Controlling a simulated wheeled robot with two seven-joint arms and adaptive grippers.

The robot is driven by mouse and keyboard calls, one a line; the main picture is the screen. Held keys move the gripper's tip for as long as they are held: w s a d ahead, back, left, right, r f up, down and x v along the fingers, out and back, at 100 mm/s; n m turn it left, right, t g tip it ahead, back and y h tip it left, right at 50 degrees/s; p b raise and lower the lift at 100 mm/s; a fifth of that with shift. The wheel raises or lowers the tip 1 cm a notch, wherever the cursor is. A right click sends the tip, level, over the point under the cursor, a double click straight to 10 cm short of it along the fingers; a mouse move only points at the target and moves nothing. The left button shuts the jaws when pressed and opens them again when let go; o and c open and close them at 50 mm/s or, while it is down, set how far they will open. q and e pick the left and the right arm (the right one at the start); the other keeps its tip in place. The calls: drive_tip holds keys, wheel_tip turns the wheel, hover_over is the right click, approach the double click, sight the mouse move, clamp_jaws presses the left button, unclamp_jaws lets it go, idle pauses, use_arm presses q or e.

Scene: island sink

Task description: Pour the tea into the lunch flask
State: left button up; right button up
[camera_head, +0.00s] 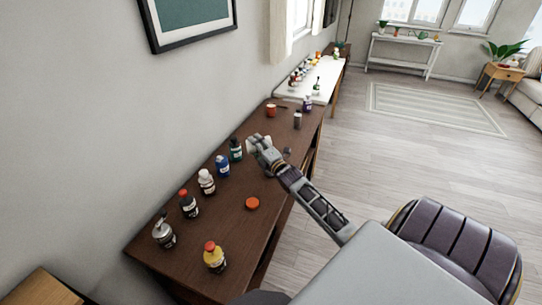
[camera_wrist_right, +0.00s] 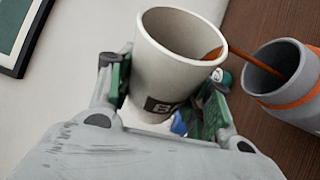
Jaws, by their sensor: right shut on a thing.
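My right gripper (camera_head: 262,148) is over the brown table and shut on a white cup (camera_wrist_right: 175,62) with a dark printed label. The cup is between its green-padded fingers in the right wrist view. A thin brown stream of tea (camera_wrist_right: 245,58) runs from the cup's rim to the mouth of the lunch flask. The lunch flask (camera_wrist_right: 293,102) is grey with an orange band and stands open beside the cup. In the head view I cannot make out the flask clearly near my gripper. My left gripper is not in view.
The brown table (camera_head: 225,228) holds a row of bottles, including blue (camera_head: 222,166), white (camera_head: 206,183) and green (camera_head: 236,150). A yellow bottle (camera_head: 214,258) stands near the front. An orange disc (camera_head: 252,203) lies nearby. A red cup (camera_head: 271,110) stands farther back. Open floor lies right.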

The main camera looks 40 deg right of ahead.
drive_tip(key=shift+r+m, duration=0.15)
drive_tip(key=shift+m, duration=0.15)
drive_tip(key=shift+d, duration=0.1)
idle(0.6)
